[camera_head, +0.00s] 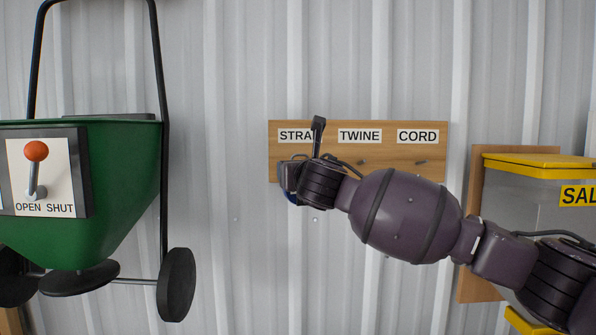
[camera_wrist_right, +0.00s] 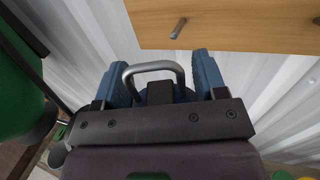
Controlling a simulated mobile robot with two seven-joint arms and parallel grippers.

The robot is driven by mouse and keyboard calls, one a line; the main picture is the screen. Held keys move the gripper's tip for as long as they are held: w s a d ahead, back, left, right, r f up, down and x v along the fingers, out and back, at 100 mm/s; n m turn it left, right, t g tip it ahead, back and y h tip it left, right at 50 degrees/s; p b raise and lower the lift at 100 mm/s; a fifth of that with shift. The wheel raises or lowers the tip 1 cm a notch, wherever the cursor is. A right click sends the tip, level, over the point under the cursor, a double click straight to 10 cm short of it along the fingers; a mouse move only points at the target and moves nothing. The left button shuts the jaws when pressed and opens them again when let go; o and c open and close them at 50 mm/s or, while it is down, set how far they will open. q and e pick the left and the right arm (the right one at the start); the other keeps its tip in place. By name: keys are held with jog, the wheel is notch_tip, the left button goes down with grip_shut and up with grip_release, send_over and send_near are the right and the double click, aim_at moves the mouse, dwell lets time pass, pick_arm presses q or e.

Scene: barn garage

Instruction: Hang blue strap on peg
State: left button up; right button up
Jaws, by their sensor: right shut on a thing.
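A wooden board (camera_head: 390,145) on the wall carries the labels STRAP (its last letter hidden), TWINE and CORD. Short pegs show under TWINE (camera_head: 361,162) and CORD (camera_head: 420,162); the place under STRAP is hidden by my right gripper (camera_head: 287,182). A little of the blue strap (camera_head: 291,198) shows below this gripper. In the right wrist view my right gripper (camera_wrist_right: 162,78) has blue fingers either side of a grey metal loop (camera_wrist_right: 155,67) and a dark part, apparently belonging to the strap. A peg (camera_wrist_right: 179,28) on the board is beyond the loop, apart from it. My left gripper is out of view.
A green spreader (camera_head: 125,180) with a black handle frame stands at the left. A clear bin with a yellow lid (camera_head: 540,160), marked SAL, is at the right by a wooden panel (camera_head: 480,195). Bare corrugated wall lies between spreader and board.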

jog(key=w+p, duration=0.1)
jog(key=w, duration=0.6)
jog(key=shift+w+d, duration=0.1)
jog(key=shift+w, duration=0.1)
jog(key=shift+d+f, duration=0.1)
jog(key=shift+d, duration=0.05)
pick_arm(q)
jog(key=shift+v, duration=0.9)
